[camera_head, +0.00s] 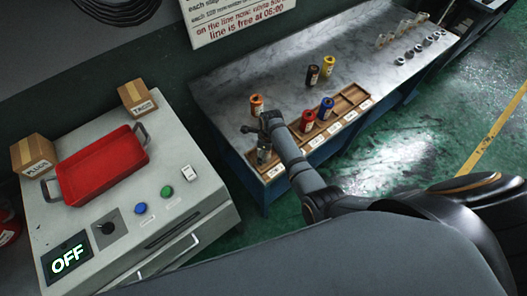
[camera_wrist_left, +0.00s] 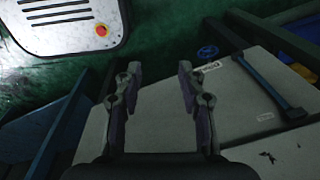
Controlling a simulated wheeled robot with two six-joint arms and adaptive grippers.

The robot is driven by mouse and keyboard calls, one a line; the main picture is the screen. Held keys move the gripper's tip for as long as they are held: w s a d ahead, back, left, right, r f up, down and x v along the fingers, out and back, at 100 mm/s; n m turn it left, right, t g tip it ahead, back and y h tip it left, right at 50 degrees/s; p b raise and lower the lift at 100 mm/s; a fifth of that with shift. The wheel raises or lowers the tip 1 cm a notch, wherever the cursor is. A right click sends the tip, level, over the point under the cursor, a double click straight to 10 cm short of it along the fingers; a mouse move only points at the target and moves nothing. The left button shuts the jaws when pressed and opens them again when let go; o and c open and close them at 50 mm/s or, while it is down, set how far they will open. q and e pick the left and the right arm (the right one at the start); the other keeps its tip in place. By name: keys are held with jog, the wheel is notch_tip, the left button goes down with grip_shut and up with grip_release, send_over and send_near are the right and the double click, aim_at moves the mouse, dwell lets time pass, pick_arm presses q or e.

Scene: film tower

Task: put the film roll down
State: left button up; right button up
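In the head view, the arm from the right is my right one. Its gripper (camera_head: 257,128) is over the left part of a wooden tray (camera_head: 350,99) with labelled compartments. The fingers are small and dark, so I cannot tell whether they are open or hold anything. A dark grey roll (camera_head: 264,154) shows just below it, in or at the tray's left end. An orange-topped roll (camera_head: 257,105) stands behind the gripper. A red roll (camera_head: 308,121) and a blue roll (camera_head: 327,109) stand in the tray. My left gripper (camera_wrist_left: 157,82) is open and empty in the left wrist view.
A dark roll (camera_head: 313,75) and a yellow roll (camera_head: 329,66) stand on the grey worktop (camera_head: 285,68) behind the tray. Several small grey pieces (camera_head: 417,48) are at the right. A machine with a red tray (camera_head: 102,165) and an OFF display (camera_head: 68,259) stands left.

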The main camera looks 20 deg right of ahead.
jog(key=shift+r, duration=0.2)
pick_arm(q)
jog(key=shift+w+f, duration=0.25)
jog(key=shift+w, duration=0.2)
pick_arm(e)
jog(key=r, duration=0.8)
jog(key=d+r, duration=0.1)
jog(key=r, duration=0.3)
jog(key=shift+s, duration=0.4)
jog(key=shift+d+f, duration=0.1)
